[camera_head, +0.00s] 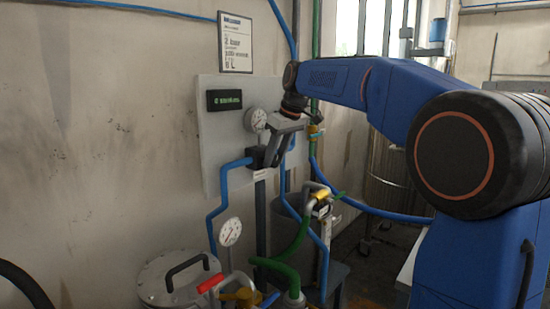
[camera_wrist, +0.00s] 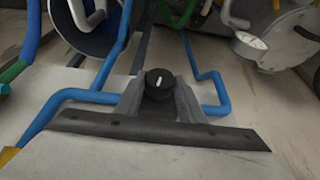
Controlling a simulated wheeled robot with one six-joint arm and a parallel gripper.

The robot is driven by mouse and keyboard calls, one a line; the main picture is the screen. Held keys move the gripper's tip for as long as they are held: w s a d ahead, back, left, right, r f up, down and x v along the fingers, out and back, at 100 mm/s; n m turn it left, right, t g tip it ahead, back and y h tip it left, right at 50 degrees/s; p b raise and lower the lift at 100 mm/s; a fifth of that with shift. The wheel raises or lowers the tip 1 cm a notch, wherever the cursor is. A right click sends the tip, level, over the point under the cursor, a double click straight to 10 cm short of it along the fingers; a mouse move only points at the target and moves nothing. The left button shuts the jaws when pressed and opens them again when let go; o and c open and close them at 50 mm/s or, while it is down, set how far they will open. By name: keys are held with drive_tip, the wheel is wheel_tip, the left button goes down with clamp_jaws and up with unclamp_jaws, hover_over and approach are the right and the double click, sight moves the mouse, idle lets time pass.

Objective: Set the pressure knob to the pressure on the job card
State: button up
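The pressure knob (camera_wrist: 159,84) is black with a white mark pointing nearly straight up in the wrist view. My gripper (camera_wrist: 160,97) has one grey finger on each side of it; whether the fingers press on the knob or stand just clear I cannot tell. In the head view my gripper (camera_head: 272,150) reaches down-left to the dark regulator (camera_head: 255,157) on the pale panel (camera_head: 212,140), and hides the knob. The job card (camera_head: 235,42) hangs above the panel; its print is mostly too small to read. A round white gauge (camera_head: 256,119) sits above the regulator, its reading unclear.
A small display (camera_head: 224,100) with green text is on the panel. Blue hoses (camera_head: 219,195) run from the regulator. Below are a lidded vessel (camera_head: 180,278), a second gauge (camera_head: 230,231) and a green hose (camera_head: 292,245). A steel drum (camera_head: 388,180) stands behind right.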

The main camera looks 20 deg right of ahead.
idle(0.3)
drive_tip(key=y, duration=0.1)
drive_tip(key=g+y, duration=0.1)
drive_tip(key=m+g+y, duration=0.1)
drive_tip(key=shift+w+d+f+y, duration=0.1)
drive_tip(key=shift+w+d+y, duration=0.2)
drive_tip(key=shift+d+y, duration=0.1)
drive_tip(key=m+g+y, duration=0.1)
drive_tip(key=g+y, duration=0.1)
drive_tip(key=y, duration=0.2)
drive_tip(key=shift+w+d+f, duration=0.1)
drive_tip(key=shift+f, duration=0.05)
drive_tip(key=shift+g, duration=0.3)
drive_tip(key=o, duration=1)
drive_tip(key=shift+o, duration=0.2)
drive_tip(key=s+v, duration=0.1)
drive_tip(key=v, duration=1.1)
drive_tip(key=shift+w+f, duration=0.15)
drive_tip(key=shift+w, duration=0.3)
